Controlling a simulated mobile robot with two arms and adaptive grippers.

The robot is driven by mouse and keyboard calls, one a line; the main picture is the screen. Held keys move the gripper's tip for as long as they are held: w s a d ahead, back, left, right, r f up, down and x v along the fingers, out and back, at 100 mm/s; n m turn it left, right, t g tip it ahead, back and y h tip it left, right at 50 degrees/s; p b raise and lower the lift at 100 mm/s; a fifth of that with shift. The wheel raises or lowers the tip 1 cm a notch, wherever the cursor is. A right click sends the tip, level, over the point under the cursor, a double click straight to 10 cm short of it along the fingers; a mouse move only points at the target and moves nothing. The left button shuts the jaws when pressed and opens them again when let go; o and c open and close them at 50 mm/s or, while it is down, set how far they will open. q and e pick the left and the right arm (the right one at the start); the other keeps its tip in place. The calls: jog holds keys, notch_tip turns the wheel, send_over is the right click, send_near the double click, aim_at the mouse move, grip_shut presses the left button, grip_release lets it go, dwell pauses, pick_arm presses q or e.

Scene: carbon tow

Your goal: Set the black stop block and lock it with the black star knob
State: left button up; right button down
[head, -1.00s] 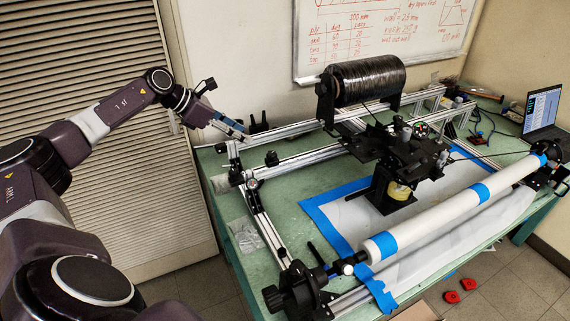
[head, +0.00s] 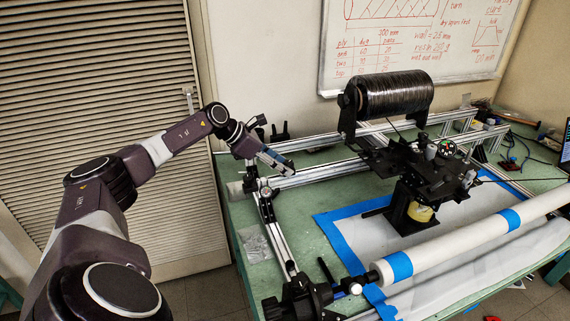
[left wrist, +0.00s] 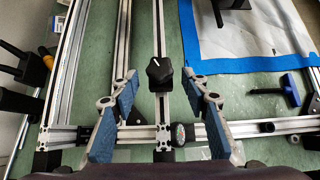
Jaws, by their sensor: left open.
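My left gripper (head: 285,168) is open above the aluminium rails at the left end of the bench. In the left wrist view its two blue-padded fingers (left wrist: 160,76) stand on either side of a black star knob (left wrist: 158,66) with a white mark. The knob sits on a black block (left wrist: 161,84), which looks like the stop block, on the middle rail. There is a visible gap between each finger and the knob. In the head view the gripper hides the knob and block. My right gripper is not in view.
A cross rail (head: 276,230) carries a small round dial (left wrist: 181,134). A black carbon spool (head: 395,95) and a dark carriage stand to the right. A white tube (head: 465,240) lies in front, over a blue-taped sheet (head: 345,238). Black upright parts (left wrist: 30,68) stand at the left.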

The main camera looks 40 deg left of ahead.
pick_arm(q)
jog(key=shift+x, duration=0.85)
grip_shut()
jog(key=shift+d, duration=0.1)
